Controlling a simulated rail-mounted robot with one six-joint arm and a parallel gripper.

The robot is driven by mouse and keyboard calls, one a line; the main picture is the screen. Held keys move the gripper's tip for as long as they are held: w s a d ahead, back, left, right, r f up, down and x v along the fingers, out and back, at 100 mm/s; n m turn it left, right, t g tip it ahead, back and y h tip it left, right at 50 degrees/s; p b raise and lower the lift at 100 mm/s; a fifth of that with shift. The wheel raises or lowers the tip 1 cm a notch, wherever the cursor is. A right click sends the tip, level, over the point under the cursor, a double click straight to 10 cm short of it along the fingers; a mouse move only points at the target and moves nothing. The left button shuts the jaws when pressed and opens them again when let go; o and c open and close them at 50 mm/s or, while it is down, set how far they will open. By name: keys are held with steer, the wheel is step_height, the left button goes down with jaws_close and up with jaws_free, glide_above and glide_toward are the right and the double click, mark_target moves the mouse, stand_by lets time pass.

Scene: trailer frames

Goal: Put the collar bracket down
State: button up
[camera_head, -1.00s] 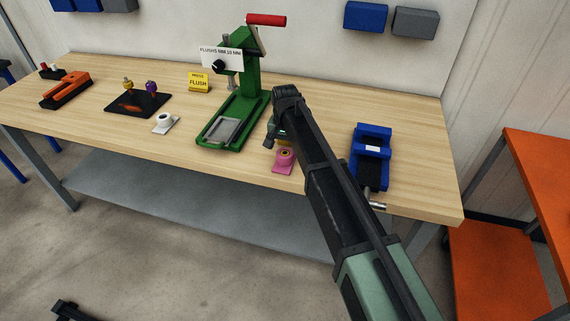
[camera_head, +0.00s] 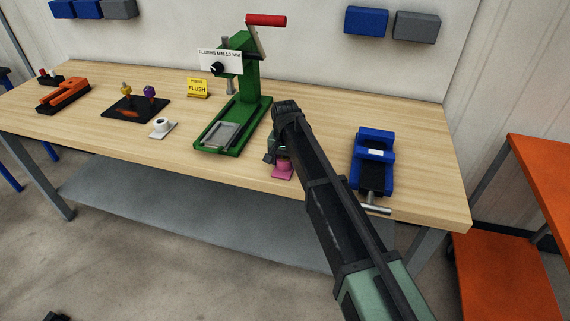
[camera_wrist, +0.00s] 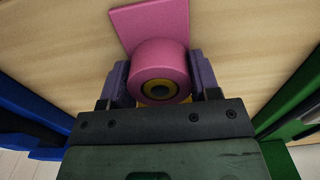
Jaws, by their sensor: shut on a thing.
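The pink collar bracket (camera_wrist: 158,62) has a round collar on a flat plate, with a yellow ring and dark bore in the collar. My gripper (camera_wrist: 160,82) is shut on the collar, one purple finger on each side of it in the wrist view. In the head view the bracket (camera_head: 283,170) shows near the front edge of the bench (camera_head: 330,195), right of the green press (camera_head: 240,105). My gripper (camera_head: 272,150) and arm cover most of its collar there. I cannot tell whether the plate touches the bench top.
A blue vise (camera_head: 374,160) stands to the right. Bare wood lies between bracket and vise.

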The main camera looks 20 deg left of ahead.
step_height(320, 180, up, 20)
steer(key=p, duration=2)
steer(key=shift+a, duration=0.1)
